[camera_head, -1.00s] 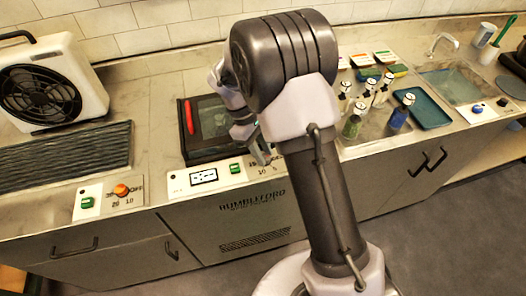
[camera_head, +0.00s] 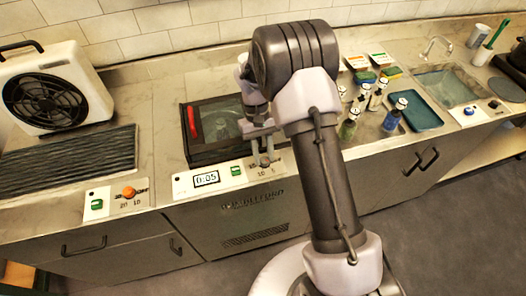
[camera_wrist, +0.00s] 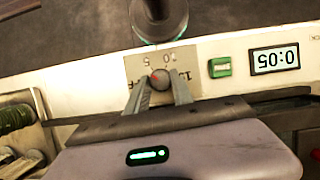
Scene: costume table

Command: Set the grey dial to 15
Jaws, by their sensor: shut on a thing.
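The grey dial (camera_wrist: 160,79) sits on a beige label plate on the white control panel, with number marks around it that appear upside down in the wrist view. A small red mark shows on its left side in that view. My gripper (camera_wrist: 160,92) is shut on the dial, one finger on each side. In the head view my gripper (camera_head: 266,158) is at the panel's right part and largely hides the dial. The display (camera_head: 206,179) on the panel reads 0:05; it shows upside down in the wrist view (camera_wrist: 274,60).
A green switch (camera_head: 236,170) lies between display and dial. The dark-framed unit with a red handle (camera_head: 194,122) is behind the panel. An orange dial (camera_head: 129,192) is on another panel at left. Bottles (camera_head: 349,124) and a blue tray (camera_head: 418,112) stand at right.

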